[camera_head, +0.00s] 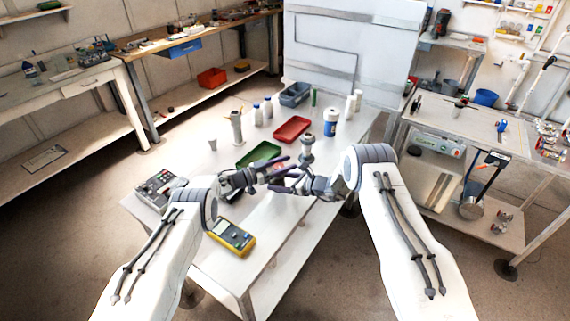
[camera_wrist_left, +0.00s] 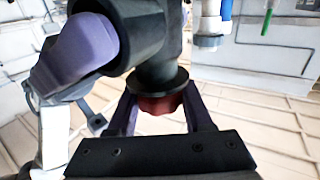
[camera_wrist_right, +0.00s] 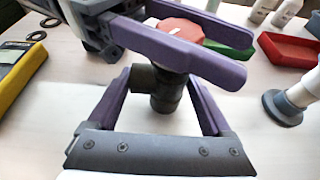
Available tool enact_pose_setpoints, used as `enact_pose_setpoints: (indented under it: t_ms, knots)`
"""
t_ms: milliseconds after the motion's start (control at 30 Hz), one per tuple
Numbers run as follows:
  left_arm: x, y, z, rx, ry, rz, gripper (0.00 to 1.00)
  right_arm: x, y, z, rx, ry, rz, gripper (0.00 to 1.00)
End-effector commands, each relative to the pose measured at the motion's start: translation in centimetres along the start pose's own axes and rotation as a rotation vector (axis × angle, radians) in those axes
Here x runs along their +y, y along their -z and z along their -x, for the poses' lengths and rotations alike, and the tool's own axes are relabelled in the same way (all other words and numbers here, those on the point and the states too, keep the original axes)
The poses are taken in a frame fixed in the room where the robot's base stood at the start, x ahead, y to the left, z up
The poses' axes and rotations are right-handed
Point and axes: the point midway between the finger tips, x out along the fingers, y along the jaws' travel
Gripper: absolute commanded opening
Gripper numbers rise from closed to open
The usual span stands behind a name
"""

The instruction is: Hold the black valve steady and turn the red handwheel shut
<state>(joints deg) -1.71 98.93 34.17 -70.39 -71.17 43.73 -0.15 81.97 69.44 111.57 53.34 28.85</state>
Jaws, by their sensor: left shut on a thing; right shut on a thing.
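The black valve (camera_wrist_right: 165,88) is a dark pipe fitting with a side branch, and its red handwheel (camera_wrist_right: 180,30) sits at one end. My right gripper (camera_wrist_right: 158,92) is shut on the valve's body, one purple finger on each side. My left gripper (camera_wrist_left: 163,105) is shut on the handwheel; its fingers lie on both sides of the red rim, which also shows in the left wrist view (camera_wrist_left: 160,102). In the head view the left gripper (camera_head: 277,172) and the right gripper (camera_head: 295,186) meet above the table, largely hiding the valve.
A white table (camera_head: 262,215) lies below. A green tray (camera_head: 258,154), red tray (camera_head: 292,129), grey stand (camera_head: 306,152) and blue-white bottle (camera_head: 330,123) stand beyond the grippers. A yellow multimeter (camera_head: 233,236) and a grey box (camera_head: 160,190) are nearer. The front right tabletop is clear.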

Motion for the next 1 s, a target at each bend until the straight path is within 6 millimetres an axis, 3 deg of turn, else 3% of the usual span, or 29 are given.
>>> enact_pose_setpoints:
  t_ms: [833,867,933,1000]
  knots:
    - [0.22,0.07,0.13,-0.01,-0.067,-0.004,0.0,0.46,0.01,-0.15,0.0,-0.012,0.009,0.09]
    - [0.22,0.08,0.12,-0.01,-0.067,-0.004,0.55,0.45,0.01,-0.15,0.0,-0.012,0.009,0.09]
    - [0.23,0.08,0.13,-0.01,-0.068,-0.004,0.81,0.43,0.01,-0.14,0.0,-0.011,0.008,0.09]
    - [0.24,0.06,0.14,-0.009,-0.068,-0.004,0.81,0.38,0.01,-0.13,0.0,-0.01,0.007,0.09]
